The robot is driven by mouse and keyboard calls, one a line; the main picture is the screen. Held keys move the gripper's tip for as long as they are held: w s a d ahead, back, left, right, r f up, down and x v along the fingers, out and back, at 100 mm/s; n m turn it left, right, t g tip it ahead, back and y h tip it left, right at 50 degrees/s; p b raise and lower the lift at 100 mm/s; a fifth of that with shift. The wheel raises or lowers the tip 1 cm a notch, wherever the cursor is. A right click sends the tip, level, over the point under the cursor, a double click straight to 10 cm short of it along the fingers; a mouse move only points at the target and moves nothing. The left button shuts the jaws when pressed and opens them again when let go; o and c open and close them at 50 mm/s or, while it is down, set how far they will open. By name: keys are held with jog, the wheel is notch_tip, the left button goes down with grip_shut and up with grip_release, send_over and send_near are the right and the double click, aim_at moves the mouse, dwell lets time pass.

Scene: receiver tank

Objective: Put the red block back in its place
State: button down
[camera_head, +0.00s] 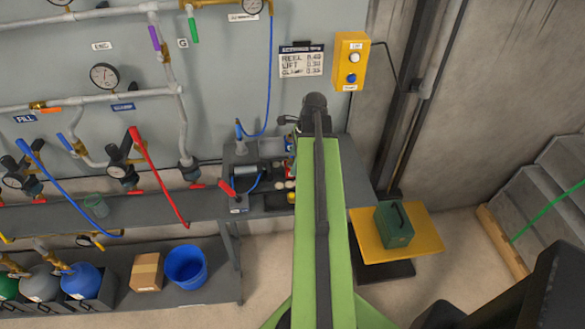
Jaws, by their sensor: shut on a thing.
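The dark end of my arm with my gripper (315,108) is at the top of the green arm, over the back of the grey bench near the wall. It points away from the camera, so the jaws hide behind my own arm. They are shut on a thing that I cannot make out. I cannot pick out the red block for certain. Small red parts (290,170) show on the bench close to the left edge of my arm, partly hidden by it. The place for the block is not clear from here.
A grey bench (100,216) with pipes, gauges and coloured hoses runs along the wall at left. A red-handled lever (227,188) stands left of my arm. A green case (394,224) sits on a yellow platform (432,238) at right. A yellow button box (351,62) hangs on the wall.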

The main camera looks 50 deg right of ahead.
jog(key=shift+r+p, duration=5.05)
jog(key=shift+r, duration=0.05)
jog(key=shift+f, duration=0.1)
jog(key=w+d, duration=0.4)
jog(key=w, duration=1.1)
jog(key=shift+s, duration=0.1)
jog(key=shift+f+b, duration=5.35)
jog(key=shift+b, duration=0.1)
